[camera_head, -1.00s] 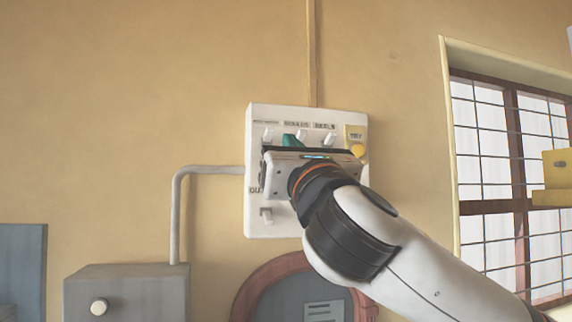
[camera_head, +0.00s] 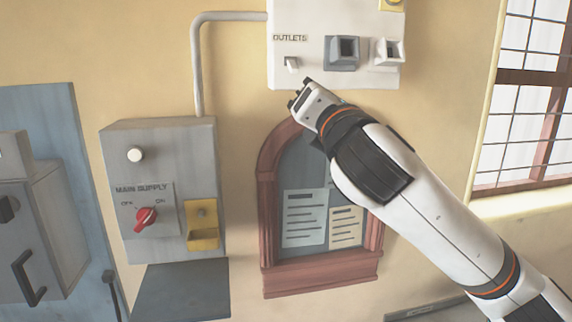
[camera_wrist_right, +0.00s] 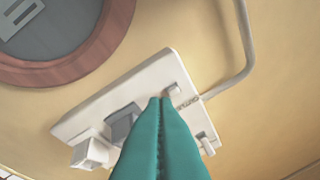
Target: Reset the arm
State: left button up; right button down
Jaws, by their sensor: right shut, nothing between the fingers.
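My right gripper (camera_head: 299,96) is just below the lower edge of the white switch panel (camera_head: 310,67) in the head view, near the switch under the OUTLETS label. Its teal fingers (camera_wrist_right: 160,102) are pressed together with nothing between them in the right wrist view. The same white panel (camera_wrist_right: 152,80) lies beyond the fingertips there, and the fingers hide part of it. I cannot tell whether the fingertips touch the panel. My left gripper is in neither view.
A grey main supply box (camera_head: 160,140) with a red knob (camera_head: 146,217) is on the wall at left. A red-framed notice board (camera_head: 266,215) is behind and below my right arm. A barred window (camera_head: 530,115) is at right. Open wall lies between box and board.

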jog(key=s+d+f+m+g+h, duration=0.1)
jog(key=s+d+f+m+g, duration=0.15)
jog(key=f+m, duration=0.7)
jog(key=s+d+f+m+g, duration=0.2)
jog(key=f+g, duration=0.1)
jog(key=f, duration=1.4)
jog(key=s+d+f+m+g+h, duration=0.1)
jog(key=s+d+f+m+g, duration=0.15)
jog(key=f+m, duration=0.7)
jog(key=s+d+f+m+g+h, duration=0.1)
jog(key=s+d+f+m+g, duration=0.3)
jog(key=s+f, duration=0.8)
jog(key=s+d+f+m+g+h, duration=0.1)
jog(key=s+d+f+m+g, duration=0.4)
jog(key=s+f, duration=0.7)
notch_tip(320, 180, down, 26)
jog(key=s+g, duration=0.1)
jog(key=s, duration=0.2)
jog(key=s+d+f+g, duration=0.1)
jog(key=s+d+f, duration=0.1)
jog(key=s+f, duration=1.4)
jog(key=shift+d, duration=0.35)
